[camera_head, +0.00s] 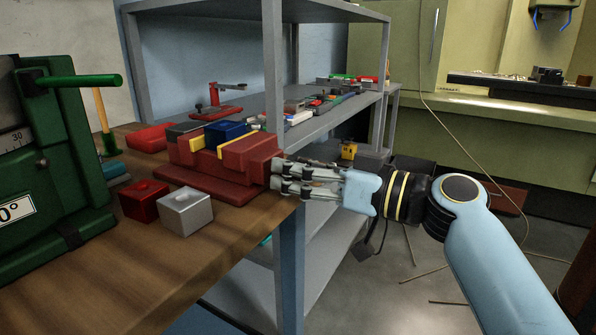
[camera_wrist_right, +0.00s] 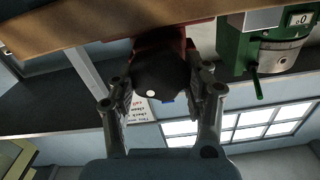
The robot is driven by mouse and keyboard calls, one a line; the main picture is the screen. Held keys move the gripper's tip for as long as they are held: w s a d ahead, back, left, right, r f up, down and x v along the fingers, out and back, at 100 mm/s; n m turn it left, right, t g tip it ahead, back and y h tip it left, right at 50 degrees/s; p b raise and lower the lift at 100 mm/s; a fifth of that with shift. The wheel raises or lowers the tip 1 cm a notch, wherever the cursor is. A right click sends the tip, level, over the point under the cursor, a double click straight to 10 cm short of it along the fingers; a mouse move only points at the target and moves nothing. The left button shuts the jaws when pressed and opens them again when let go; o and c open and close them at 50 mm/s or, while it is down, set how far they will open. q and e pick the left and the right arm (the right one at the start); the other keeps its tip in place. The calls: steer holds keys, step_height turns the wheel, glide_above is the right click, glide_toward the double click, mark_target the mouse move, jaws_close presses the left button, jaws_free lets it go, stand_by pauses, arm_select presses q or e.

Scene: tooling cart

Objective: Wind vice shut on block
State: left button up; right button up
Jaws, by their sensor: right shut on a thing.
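The red vice (camera_head: 205,180) sits on the wooden bench top near its right edge. A blue block (camera_head: 226,131) rests in its top between yellow jaw facings; I cannot tell whether both facings touch it. My right gripper (camera_head: 282,176) reaches in from the right to the vice's right end. In the right wrist view my right gripper (camera_wrist_right: 162,88) is shut around a dark round knob (camera_wrist_right: 158,76) at the end of the red vice (camera_wrist_right: 163,38). The fingers hide the knob in the head view. My left gripper is not in view.
A red block (camera_head: 144,200) and a silver block (camera_head: 185,212) stand in front of the vice. A green machine (camera_head: 60,150) with a green lever (camera_head: 80,80) fills the left. Grey shelves (camera_head: 310,120) hold tools behind the vice. Open floor lies right.

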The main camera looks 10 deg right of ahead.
steer(key=shift+w+d+m, duration=0.1)
steer(key=shift+m, duration=2.4)
steer(key=o, duration=1.2)
steer(key=shift+d, duration=0.1)
steer(key=v, duration=1.2)
